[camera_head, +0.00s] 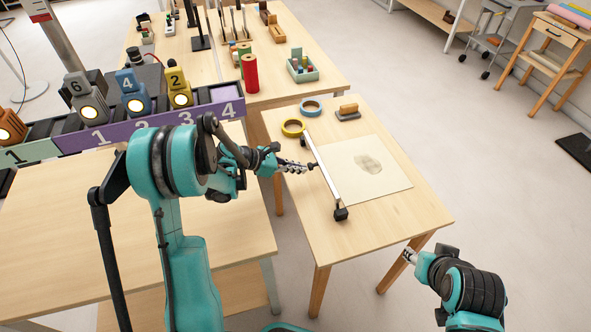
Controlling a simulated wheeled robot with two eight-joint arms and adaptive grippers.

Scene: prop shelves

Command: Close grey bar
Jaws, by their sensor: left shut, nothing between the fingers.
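The grey bar (327,181) is a thin light-grey strip with dark end blocks. It runs over the left edge of a pale sheet (395,180) on the small wooden table (375,237). The sheet has a grey smudge. My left gripper (312,166) is shut and empty, reaching in from the left, its tip close to the bar's left side near the far half. I cannot tell whether it touches the bar. My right gripper (408,255) is low at the right, off the table's front edge; its fingers are small and partly hidden.
A yellow tape roll (292,128), a blue tape roll (311,107) and a wood-topped block (347,112) sit behind the bar. A purple numbered rack (120,132) stands at the left. The table's right side is bare.

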